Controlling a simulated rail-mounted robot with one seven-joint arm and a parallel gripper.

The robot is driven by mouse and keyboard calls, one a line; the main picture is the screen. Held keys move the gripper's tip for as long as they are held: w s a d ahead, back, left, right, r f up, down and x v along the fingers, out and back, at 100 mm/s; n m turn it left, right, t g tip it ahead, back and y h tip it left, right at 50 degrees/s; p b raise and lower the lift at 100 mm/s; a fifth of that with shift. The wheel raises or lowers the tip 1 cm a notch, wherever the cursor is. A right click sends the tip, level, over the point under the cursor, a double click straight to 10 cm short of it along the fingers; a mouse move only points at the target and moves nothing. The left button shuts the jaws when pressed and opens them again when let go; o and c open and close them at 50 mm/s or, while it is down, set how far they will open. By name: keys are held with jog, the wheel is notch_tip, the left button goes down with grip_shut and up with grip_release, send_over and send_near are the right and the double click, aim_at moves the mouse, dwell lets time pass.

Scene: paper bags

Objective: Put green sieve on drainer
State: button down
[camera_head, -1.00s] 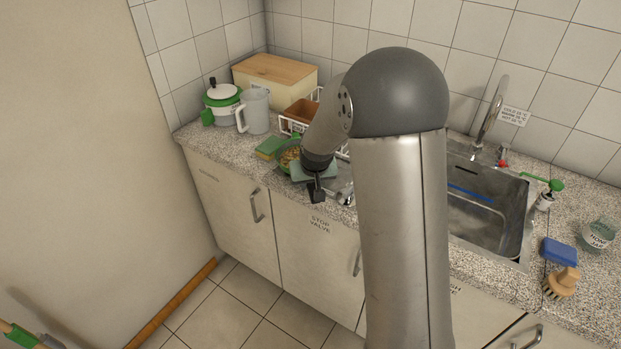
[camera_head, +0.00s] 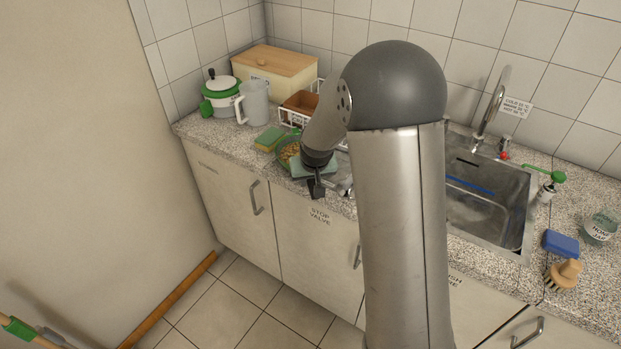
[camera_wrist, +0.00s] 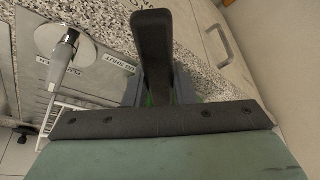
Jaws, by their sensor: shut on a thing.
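The green sieve (camera_head: 284,158) shows at the counter's front edge in the head view, partly hidden behind my wrist. Yellowish-brown contents show inside its bowl. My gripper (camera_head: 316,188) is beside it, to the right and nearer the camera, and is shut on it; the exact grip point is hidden. In the wrist view, my dark finger (camera_wrist: 155,50) fills the middle, with only bits of green beside it. A white wire rack, likely the drainer (camera_head: 292,123), stands behind the sieve with a brown box in it. My arm hides its right part.
A green-yellow sponge (camera_head: 269,139) lies left of the sieve. A clear jug (camera_head: 254,103), a green-white pot (camera_head: 221,97) and a wooden-lidded box (camera_head: 275,72) stand farther back. The sink (camera_head: 487,210) is right of my arm. A blue sponge (camera_head: 561,243) and a brush (camera_head: 563,274) lie beyond it.

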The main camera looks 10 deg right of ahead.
jog(key=shift+f, duration=0.2)
jog(key=c, duration=1.1)
grip_release()
jog(key=b+v, duration=0.3)
jog(key=v, duration=1.4)
jog(key=s+f+g, duration=0.1)
jog(key=s+f, duration=0.1)
jog(key=s, duration=0.6)
jog(key=s+f+g, duration=0.1)
jog(key=s+f, duration=0.1)
jog(key=s, duration=0.6)
jog(key=s+f+g, duration=0.1)
jog(key=s+f, duration=0.2)
jog(key=s, duration=0.5)
jog(key=shift+s+g, duration=0.2)
jog(key=shift+g, duration=0.2)
